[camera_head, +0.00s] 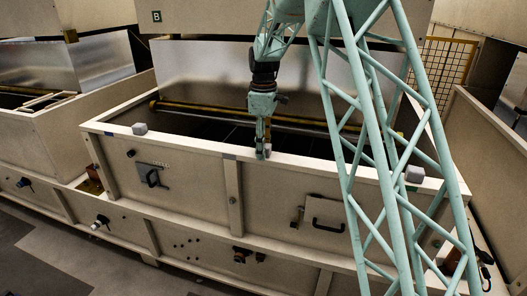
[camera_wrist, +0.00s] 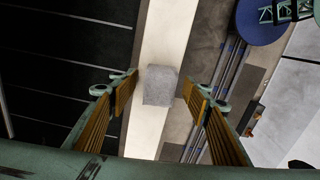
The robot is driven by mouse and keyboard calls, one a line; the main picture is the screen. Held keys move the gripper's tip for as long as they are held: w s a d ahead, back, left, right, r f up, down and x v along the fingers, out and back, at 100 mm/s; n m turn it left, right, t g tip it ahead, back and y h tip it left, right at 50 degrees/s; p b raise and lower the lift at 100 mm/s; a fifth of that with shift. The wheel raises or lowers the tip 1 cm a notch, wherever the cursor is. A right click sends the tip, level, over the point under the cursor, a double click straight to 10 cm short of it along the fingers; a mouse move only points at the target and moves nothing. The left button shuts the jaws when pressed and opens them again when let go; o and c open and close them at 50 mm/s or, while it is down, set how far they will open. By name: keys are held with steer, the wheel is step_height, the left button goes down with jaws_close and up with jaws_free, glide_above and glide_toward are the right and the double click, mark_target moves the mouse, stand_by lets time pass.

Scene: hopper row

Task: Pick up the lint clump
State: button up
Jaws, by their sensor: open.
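A small grey lint clump (camera_wrist: 159,85), blocky in shape, sits on the pale rim (camera_wrist: 164,30) of the hopper in the wrist view. My gripper (camera_wrist: 160,88) is open, with one yellow-padded finger on each side of the clump and visible gaps between. In the head view my gripper (camera_head: 263,151) points down at the hopper's front rim, near its middle. The fingers largely hide the clump there.
Similar grey lumps sit on the front rim at left (camera_head: 139,128) and right (camera_head: 414,174). The hopper (camera_head: 200,176) has a dark slatted inside and a brass bar (camera_head: 205,109) across it. Handled hatches (camera_head: 322,214) are on its front.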

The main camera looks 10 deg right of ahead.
steer(key=shift+c, duration=0.5)
steer(key=c, duration=0.7)
steer(key=shift+r, duration=0.15)
steer(key=shift+r, duration=1.55)
steer(key=s+d+b, duration=0.1)
steer(key=s+d, duration=0.1)
steer(key=s, duration=0.5)
steer(key=s+d+r, duration=0.1)
steer(key=s+d, duration=0.1)
steer(key=s, duration=0.6)
steer(key=shift+s+r+b, duration=0.25)
steer(key=shift+r+b, duration=0.05)
steer(key=shift+b, duration=0.1)
